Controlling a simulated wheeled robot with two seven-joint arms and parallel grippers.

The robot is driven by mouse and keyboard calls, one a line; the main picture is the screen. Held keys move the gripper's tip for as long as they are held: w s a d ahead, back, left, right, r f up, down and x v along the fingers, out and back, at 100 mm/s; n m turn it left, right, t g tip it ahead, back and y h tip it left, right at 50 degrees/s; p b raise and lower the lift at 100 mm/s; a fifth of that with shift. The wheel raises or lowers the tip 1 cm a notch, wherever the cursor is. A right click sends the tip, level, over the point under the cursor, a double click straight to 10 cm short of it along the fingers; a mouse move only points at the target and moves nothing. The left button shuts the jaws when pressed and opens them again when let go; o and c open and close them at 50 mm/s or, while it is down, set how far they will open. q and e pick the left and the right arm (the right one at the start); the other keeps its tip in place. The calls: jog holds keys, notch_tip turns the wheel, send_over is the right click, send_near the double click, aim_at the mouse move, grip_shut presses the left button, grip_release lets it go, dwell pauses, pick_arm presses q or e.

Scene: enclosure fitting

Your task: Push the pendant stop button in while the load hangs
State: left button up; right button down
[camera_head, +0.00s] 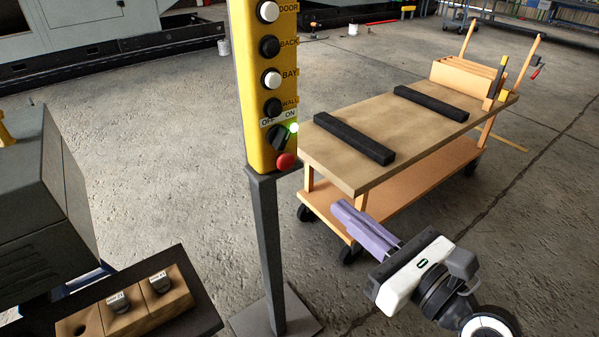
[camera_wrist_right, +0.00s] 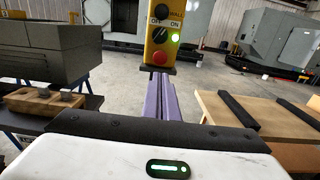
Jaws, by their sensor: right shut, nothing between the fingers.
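The yellow pendant (camera_head: 256,85) stands on a dark post. It carries black and white buttons labelled DOOR, BACK, BAY and WALL, and a black OFF/ON knob (camera_head: 278,137) beside a lit green lamp. The red stop button (camera_head: 286,161) is at its lower end, and it also shows in the right wrist view (camera_wrist_right: 159,57). My right gripper (camera_head: 341,210) has purple fingers, shut and empty. It is apart from the button, below and to its right in the head view. In the right wrist view its fingers (camera_wrist_right: 161,98) point toward the pendant's lower end. My left gripper and the load are not in view.
A wooden cart (camera_head: 400,133) with two black bars on top stands to the right, behind my right gripper. A wooden block (camera_head: 130,308) with two labelled knobs sits on a dark tray at the lower left. The post's base plate (camera_head: 300,318) is on the floor.

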aim_at(288, 164)
jog(key=x, duration=1.3)
jog(key=shift+w+a, duration=0.1)
jog(key=shift+w, duration=0.05)
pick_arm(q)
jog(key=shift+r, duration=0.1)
